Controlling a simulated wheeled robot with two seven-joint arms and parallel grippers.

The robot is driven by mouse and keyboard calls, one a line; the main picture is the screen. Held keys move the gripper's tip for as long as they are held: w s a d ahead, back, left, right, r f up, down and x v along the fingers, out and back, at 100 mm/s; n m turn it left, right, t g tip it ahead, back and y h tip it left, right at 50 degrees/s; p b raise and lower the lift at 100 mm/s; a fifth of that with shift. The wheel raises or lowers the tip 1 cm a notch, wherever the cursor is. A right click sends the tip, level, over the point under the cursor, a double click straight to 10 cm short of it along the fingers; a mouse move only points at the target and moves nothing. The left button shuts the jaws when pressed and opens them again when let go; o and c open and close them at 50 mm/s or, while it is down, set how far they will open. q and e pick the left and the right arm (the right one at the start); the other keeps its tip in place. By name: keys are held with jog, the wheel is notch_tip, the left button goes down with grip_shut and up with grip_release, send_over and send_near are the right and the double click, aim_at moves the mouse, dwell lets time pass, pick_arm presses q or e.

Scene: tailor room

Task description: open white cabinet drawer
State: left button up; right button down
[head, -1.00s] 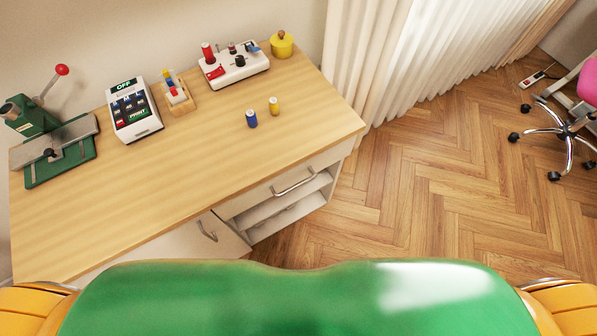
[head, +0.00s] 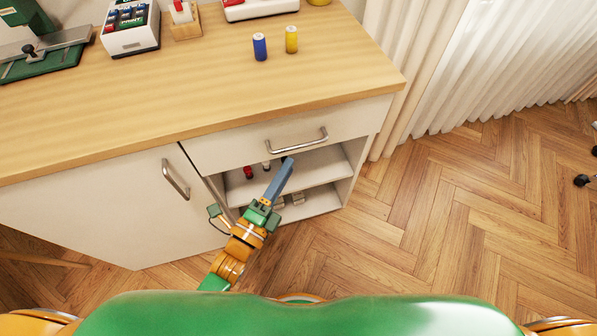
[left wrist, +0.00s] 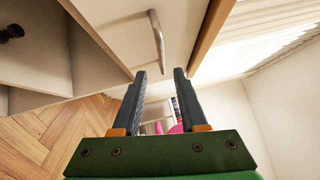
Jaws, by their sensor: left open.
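The white cabinet drawer (head: 230,151) sits under the tabletop at the right end of the cabinet, and its front looks flush. Its curved metal handle (head: 298,142) runs across the front. My left gripper (head: 287,162) is just below the handle in the head view, in front of the open shelves, with its jaws pointing up toward the drawer. In the left wrist view the two fingers (left wrist: 160,73) are apart with nothing between them. The handle (left wrist: 158,42) lies just beyond the fingertips there, in line with the gap. My right gripper is out of view.
The wooden tabletop (head: 200,95) overhangs the drawer. Open shelves (head: 318,168) below hold a few small items. A cabinet door with a handle (head: 176,180) is at left. Blue (head: 260,47) and yellow (head: 291,40) spools stand on top.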

aim_at(299, 145)
pick_arm(q)
jog(key=x, duration=0.7)
jog(key=shift+w+a+r, duration=0.15)
jog(key=shift+r, duration=0.05)
jog(key=shift+c, duration=0.2)
grip_shut()
dwell(0.8)
